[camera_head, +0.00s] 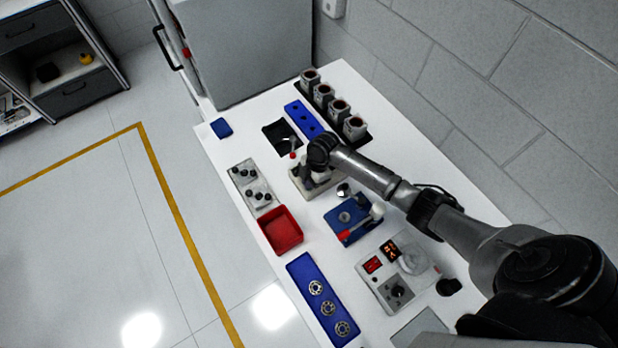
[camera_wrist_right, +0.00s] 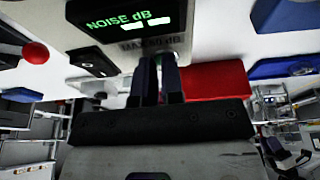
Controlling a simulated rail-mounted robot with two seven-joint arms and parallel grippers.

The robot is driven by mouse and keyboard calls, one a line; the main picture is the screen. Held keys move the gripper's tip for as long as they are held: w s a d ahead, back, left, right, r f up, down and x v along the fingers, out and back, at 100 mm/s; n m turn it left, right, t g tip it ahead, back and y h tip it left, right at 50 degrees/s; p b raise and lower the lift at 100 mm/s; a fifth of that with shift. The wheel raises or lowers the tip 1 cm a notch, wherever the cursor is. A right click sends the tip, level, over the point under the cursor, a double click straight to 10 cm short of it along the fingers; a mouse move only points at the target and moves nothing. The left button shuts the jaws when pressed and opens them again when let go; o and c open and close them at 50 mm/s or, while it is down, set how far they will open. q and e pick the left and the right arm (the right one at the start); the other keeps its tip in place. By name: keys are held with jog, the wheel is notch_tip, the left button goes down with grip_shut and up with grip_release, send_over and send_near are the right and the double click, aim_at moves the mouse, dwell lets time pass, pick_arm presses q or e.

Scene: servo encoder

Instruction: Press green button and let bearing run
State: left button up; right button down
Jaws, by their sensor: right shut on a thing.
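My right gripper (camera_wrist_right: 158,80) points down at a grey tester in the right wrist view. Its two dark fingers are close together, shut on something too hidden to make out. In the head view the tester (camera_head: 326,186) stands on the white bench, partly covered by my right wrist. I cannot make out a green button or a bearing on it. Three bearings (camera_head: 315,288) sit on a blue rack (camera_head: 303,268) at the front. My left gripper is not in view.
A red bin (camera_head: 280,230) stands in front of the tester. A blue fixture (camera_head: 345,217) with a red-tipped lever and a grey control box (camera_head: 395,274) stand to its right. A black rack with several cups (camera_head: 340,108) is behind. A grey plate with knobs (camera_head: 252,187) lies left.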

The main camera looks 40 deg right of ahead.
notch_tip(320, 180, up, 4)
jog(key=p, duration=0.4)
jog(key=shift+r, duration=0.25)
jog(key=b+v, duration=0.1)
jog(key=v, duration=0.8)
jog(key=shift+r+b, duration=0.3)
jog(key=shift+b, duration=0.05)
jog(key=shift+w+d, duration=0.1)
jog(key=shift+w, duration=0.05)
